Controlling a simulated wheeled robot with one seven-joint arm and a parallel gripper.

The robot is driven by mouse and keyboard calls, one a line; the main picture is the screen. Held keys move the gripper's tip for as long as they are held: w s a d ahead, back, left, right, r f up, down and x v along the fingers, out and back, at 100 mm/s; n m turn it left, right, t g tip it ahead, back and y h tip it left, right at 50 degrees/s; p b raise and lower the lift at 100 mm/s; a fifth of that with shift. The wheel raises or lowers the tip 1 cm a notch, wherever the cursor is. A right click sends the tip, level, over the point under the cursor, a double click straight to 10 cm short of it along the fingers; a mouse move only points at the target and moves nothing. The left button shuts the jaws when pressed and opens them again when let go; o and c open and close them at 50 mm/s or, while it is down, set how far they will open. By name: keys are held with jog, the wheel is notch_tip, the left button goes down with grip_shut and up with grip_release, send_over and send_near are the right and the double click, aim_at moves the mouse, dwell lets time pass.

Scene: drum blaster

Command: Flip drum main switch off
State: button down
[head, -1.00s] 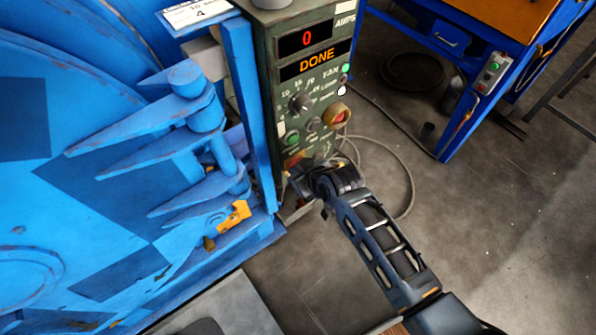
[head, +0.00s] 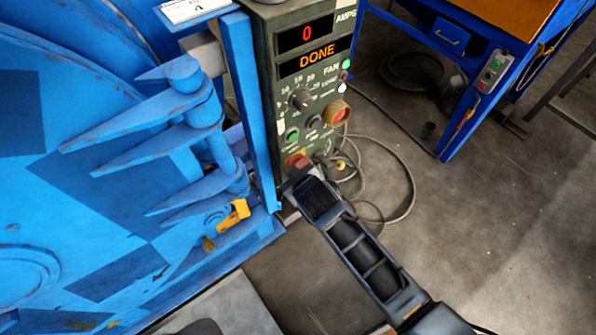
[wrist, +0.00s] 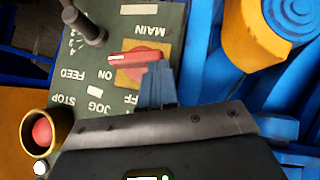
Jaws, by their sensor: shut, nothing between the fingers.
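The drum main switch is a red handle (wrist: 135,57) on a yellow-orange plate (wrist: 128,75), beside the MAIN and ON labels in the wrist view. In the head view the red switch (head: 297,160) shows low on the green control panel (head: 290,98), partly covered by my arm. My gripper (wrist: 158,72) is shut and empty. Its blue-grey fingertips are at the plate, right beside the red handle; I cannot tell whether they touch it. The OFF label is partly hidden behind the gripper. The panel's display reads 0 and DONE.
The blue drum machine (head: 60,110) with its hinge arms stands close on the left. A yellow latch (head: 234,215) sits low beside the panel. A red stop button (wrist: 42,130) in a yellow collar is near the gripper. Cables lie on the floor at right.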

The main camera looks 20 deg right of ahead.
notch_tip(320, 180, down, 6)
jog(key=n+t+h+b, duration=0.2)
jog(key=n+h+b, duration=0.1)
jog(key=b, duration=0.7)
jog(key=n+t+h+b, duration=0.2)
jog(key=h+b, duration=0.3)
jog(key=b, duration=0.6)
jog(key=shift+d+n+t+h, duration=0.1)
jog(key=shift+n+t+h, duration=0.3)
jog(key=shift+n, duration=0.5)
jog(key=shift+r, duration=0.1)
